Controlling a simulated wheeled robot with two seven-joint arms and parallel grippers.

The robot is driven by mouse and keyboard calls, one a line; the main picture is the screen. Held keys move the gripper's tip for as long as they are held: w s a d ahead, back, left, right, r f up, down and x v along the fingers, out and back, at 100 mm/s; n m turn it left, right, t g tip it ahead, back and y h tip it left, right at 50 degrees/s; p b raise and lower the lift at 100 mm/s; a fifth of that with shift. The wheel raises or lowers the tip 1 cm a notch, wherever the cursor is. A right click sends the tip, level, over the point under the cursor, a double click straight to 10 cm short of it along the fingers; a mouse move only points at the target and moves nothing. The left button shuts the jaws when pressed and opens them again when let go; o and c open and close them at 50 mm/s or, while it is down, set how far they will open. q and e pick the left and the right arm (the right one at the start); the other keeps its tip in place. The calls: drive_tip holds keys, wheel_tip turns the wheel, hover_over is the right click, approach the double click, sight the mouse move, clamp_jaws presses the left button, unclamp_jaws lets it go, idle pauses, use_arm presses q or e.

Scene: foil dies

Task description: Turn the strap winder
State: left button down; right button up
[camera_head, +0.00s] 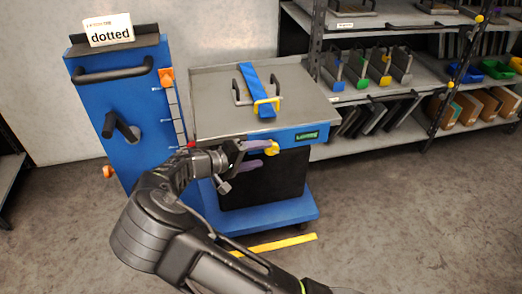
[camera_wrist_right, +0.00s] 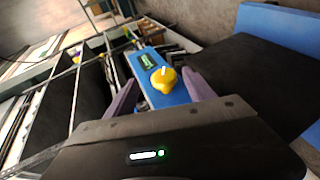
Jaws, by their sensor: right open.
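The strap winder appears to be the yellow knob (camera_head: 271,148) on the front of the blue cart, below the grey top. In the right wrist view the knob (camera_wrist_right: 163,79) has a pale mark on its face and sits on a blue panel. My right gripper (camera_head: 258,154) is in front of it, its purple fingers apart. In the wrist view the fingers of my right gripper (camera_wrist_right: 161,94) are on either side of the knob, with no clear contact. A blue strap (camera_head: 250,79) lies across the cart's top. My left gripper is not in view.
The cart's grey top (camera_head: 215,105) carries a black handle and a yellow piece (camera_head: 266,102) by the strap. Shelves (camera_head: 400,85) with dies and bins stand right. The floor (camera_head: 390,220) at right is clear.

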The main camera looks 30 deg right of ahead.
drive_tip(key=s+d+f+m+g+y+p, duration=0.2)
drive_tip(key=s+d+f+m+g+y, duration=0.25)
drive_tip(key=s+d+f+y, duration=0.55)
drive_tip(key=w+a+r+n+t+y, duration=0.1)
drive_tip(key=w+r+t, duration=0.3)
drive_tip(key=r, duration=0.4)
drive_tip(key=w+a+r+n+t+y+p, duration=0.1)
drive_tip(key=w+a+r+t, duration=0.3)
drive_tip(key=r, duration=0.4)
drive_tip(key=shift+w+t+y, duration=0.25)
drive_tip(key=shift+t+y, duration=0.1)
drive_tip(key=shift+y, duration=0.05)
drive_tip(key=shift+b+x, duration=0.5)
drive_tip(key=shift+x, duration=3.45)
